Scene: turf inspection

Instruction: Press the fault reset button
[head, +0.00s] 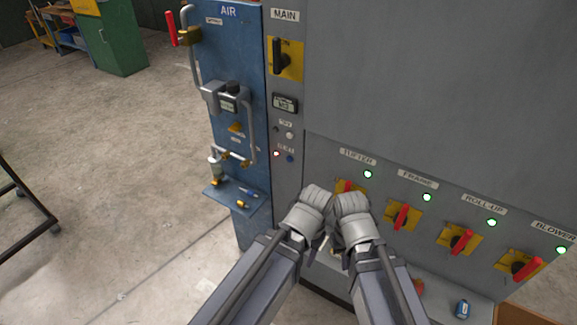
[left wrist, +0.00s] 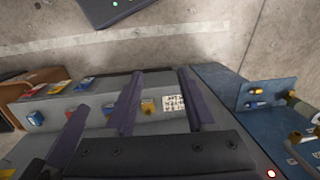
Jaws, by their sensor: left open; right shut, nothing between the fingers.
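On the narrow grey column under the MAIN switch, a small blue button (head: 290,158) sits beside a lit red lamp (head: 277,154), below a small label too blurred to read surely. A white round button or lamp (head: 289,135) sits just above. The red lamp also shows at the bottom edge of the left wrist view (left wrist: 270,174). My left gripper (head: 312,200) is open, low and to the right of the blue button, touching nothing that I can make out. Its fingers show empty in the left wrist view (left wrist: 160,95). My right gripper (head: 349,205) is shut and empty beside it, partly covering the TUFTER switch.
A blue AIR panel (head: 235,60) with pipes and a small tray (head: 232,197) stands left of the column. Red-handled switches with green lamps run to the right, including FRAME (head: 402,216). A ledge below holds a blue padlock (head: 462,308).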

